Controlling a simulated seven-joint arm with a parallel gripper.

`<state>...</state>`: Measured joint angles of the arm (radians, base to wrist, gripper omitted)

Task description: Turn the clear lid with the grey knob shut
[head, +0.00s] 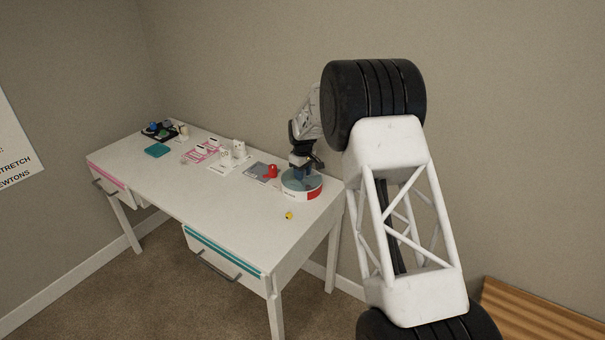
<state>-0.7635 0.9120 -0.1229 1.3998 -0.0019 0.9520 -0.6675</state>
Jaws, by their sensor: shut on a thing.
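A round tub (293,193) with a white and red side stands near the right end of the white desk. Its clear, blue-grey looking lid (312,184) lies on top. My gripper (301,171) points down at the lid's middle from above. It is shut on what appears to be the lid's knob, which is mostly hidden by the fingers. How far the lid is turned is too small to tell.
A red object (272,171) stands close left of the tub. A small yellow piece (289,215) lies in front. White cups (239,149), a teal block (157,150) and a dark tray (180,137) are farther left. The front middle of the white desk (200,195) is clear.

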